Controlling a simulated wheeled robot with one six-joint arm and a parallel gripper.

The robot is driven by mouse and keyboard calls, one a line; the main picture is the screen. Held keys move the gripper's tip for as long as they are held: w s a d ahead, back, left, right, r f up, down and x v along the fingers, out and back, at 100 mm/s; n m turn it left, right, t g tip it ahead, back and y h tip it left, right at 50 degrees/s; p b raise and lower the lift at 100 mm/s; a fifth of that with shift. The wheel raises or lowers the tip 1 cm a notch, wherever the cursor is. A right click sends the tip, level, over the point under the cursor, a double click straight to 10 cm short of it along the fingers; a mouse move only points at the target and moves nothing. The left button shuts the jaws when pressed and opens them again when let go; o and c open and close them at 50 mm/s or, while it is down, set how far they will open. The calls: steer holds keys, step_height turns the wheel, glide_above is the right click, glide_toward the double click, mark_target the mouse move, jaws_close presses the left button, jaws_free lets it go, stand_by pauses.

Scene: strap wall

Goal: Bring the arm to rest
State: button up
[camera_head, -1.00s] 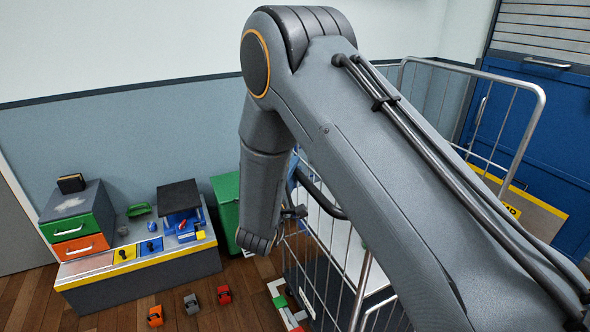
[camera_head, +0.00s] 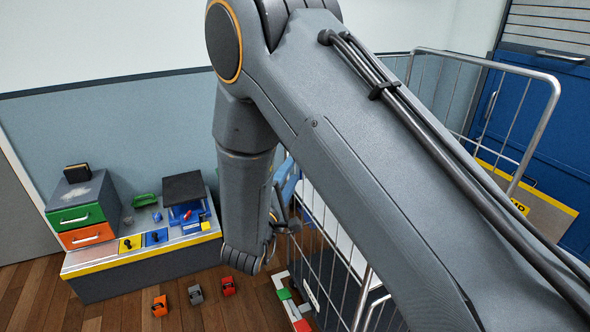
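My arm fills the middle and right of the head view, bent at the elbow with the forearm hanging down toward the floor. A dark part of what looks like my gripper (camera_head: 281,222) shows just right of the forearm's lower end. It is mostly hidden by the forearm, so its fingers and anything in them cannot be made out.
A wire cage trolley (camera_head: 545,110) stands behind and under my arm. At left is a low bench (camera_head: 140,272) with a drawer unit (camera_head: 88,215). Several small clips, including an orange one (camera_head: 160,306), lie on the wooden floor. A blue cabinet (camera_head: 545,120) stands at right.

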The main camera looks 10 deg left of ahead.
steer(key=shift+s+a, duration=0.1)
steer(key=shift+s, duration=0.15)
